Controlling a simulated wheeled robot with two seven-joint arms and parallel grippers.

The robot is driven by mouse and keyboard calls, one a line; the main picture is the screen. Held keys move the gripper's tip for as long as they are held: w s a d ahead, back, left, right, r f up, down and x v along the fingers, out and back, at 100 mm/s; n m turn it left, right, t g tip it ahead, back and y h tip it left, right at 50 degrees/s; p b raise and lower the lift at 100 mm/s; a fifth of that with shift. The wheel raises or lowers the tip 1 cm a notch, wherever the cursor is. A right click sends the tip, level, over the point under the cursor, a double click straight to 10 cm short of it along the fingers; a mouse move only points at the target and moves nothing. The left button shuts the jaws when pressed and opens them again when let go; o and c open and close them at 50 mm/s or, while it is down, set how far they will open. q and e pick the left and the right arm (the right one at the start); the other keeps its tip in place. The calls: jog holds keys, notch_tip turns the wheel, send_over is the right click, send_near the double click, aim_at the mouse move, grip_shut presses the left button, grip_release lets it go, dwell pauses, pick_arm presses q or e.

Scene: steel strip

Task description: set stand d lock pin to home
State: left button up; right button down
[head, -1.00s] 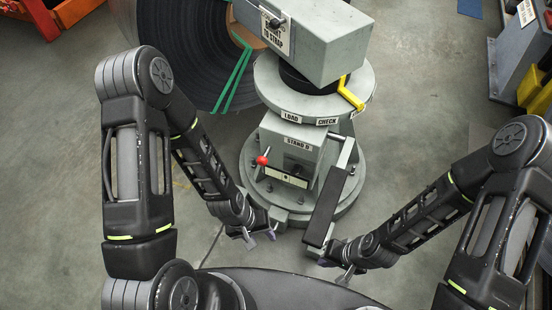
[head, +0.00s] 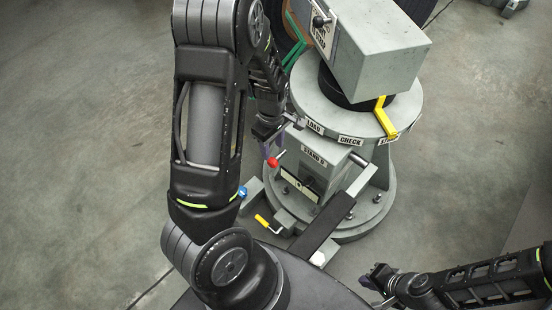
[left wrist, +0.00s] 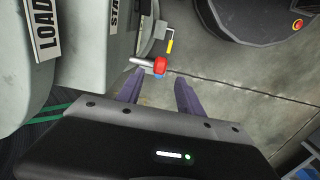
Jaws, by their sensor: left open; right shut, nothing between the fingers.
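Stand D (head: 345,185) is a grey pedestal with a "STAND D" label. A red knob (head: 273,162) on a short metal rod sticks out of its left side; I take it for the lock pin. The red knob (left wrist: 160,65) also shows in the left wrist view, just beyond and between the purple fingertips. My left gripper (left wrist: 157,90) is open, with nothing held. In the head view, my left gripper (head: 268,142) is beside the stand near the knob, its fingers partly hidden. My right gripper (head: 380,280) is shut and empty, low at the right, away from the stand. No home mark is readable.
A yellow pointer (head: 383,118) hangs at the turntable rim, right of the "CHECK" label (head: 350,140). A yellow handle (head: 267,224) and a blue knob (head: 242,191) sit low by the stand's base. A dark padded bar (head: 314,236) juts toward me. Floor right of the stand is clear.

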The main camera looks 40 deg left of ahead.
aim_at(273, 160)
pick_arm(q)
notch_tip(273, 160, down, 8)
jog(key=shift+r+b, duration=0.1)
jog(key=shift+b, duration=0.35)
grip_shut()
dwell(0.4)
dwell(1.0)
